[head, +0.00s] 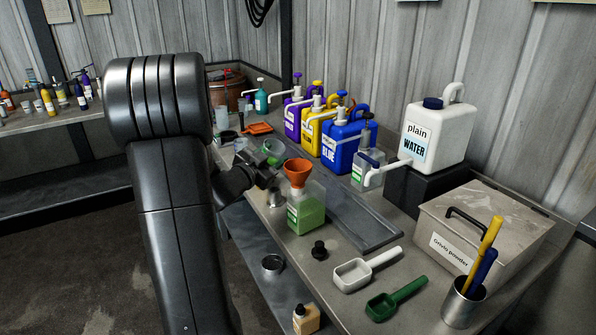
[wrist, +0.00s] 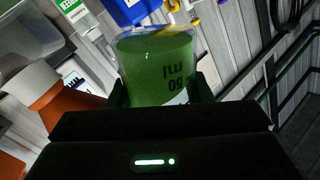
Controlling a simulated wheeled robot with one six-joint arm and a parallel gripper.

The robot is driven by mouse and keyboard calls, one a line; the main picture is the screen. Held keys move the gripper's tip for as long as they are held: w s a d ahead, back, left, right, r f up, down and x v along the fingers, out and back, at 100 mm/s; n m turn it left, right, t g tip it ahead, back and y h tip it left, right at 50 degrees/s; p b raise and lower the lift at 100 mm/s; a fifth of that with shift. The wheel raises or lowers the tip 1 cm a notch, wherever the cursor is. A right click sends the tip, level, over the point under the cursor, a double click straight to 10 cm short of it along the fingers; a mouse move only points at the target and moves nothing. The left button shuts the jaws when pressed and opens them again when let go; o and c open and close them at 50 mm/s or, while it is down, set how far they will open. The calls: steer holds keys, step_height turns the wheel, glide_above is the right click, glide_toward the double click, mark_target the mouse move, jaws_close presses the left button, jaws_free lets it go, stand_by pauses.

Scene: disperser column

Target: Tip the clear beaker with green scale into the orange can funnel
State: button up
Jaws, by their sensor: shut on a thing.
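My gripper (head: 262,163) is shut on the clear beaker (head: 273,148), left of and slightly above the orange funnel (head: 298,171). In the wrist view the beaker (wrist: 158,70) sits between the fingers, shows green inside and has an upside-down "50 ml" mark. In the head view it looks tilted; its rim is partly hidden by my gripper. The funnel stands upright in the neck of a clear can (head: 309,212) holding green liquid. I see no stream between beaker and funnel. An orange shape at the left of the wrist view (wrist: 62,108) appears to be the funnel.
Purple, yellow and blue (head: 345,140) pump jugs stand behind, with the white water jug (head: 438,130) at right. A black cap (head: 319,249), white scoop (head: 365,268) and green scoop (head: 395,298) lie in front. The powder box (head: 480,225) fills the right side.

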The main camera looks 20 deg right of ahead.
mark_target(279, 142)
steer(key=shift+s+d+m, duration=0.1)
steer(key=shift+s+m, duration=0.05)
steer(key=shift+m, duration=1.05)
steer(key=r, duration=0.2)
steer(key=r+p, duration=0.1)
steer(key=r, duration=0.1)
steer(key=s+r+p, duration=0.1)
steer(key=r, duration=0.1)
steer(key=shift+d+r, duration=0.15)
steer(key=shift+d, duration=0.2)
steer(key=shift+f+b, duration=0.8)
steer(key=shift+b, duration=0.15)
steer(key=shift+f+m+b, duration=0.15)
steer(key=shift+m+b, duration=0.55)
steer(key=shift+s+r+m+b, duration=0.1)
steer(key=shift+r+m+b, duration=0.25)
steer(key=shift+m, duration=0.15)
steer(key=shift+r, duration=0.15)
steer(key=shift+r+m+b, duration=0.1)
steer(key=shift+m+b, duration=0.2)
steer(key=shift+m, duration=0.2)
steer(key=shift+f+m+b, duration=0.35)
steer(key=shift+m+b, duration=0.5)
steer(key=shift+b, duration=0.4)
steer(key=shift+f+m+b, duration=0.3)
steer(key=shift+m+b, duration=0.55)
steer(key=shift+b, duration=0.35)
steer(key=shift+s+d+r, duration=0.1)
steer(key=shift+d+r, duration=0.05)
steer(key=shift+r, duration=0.2)
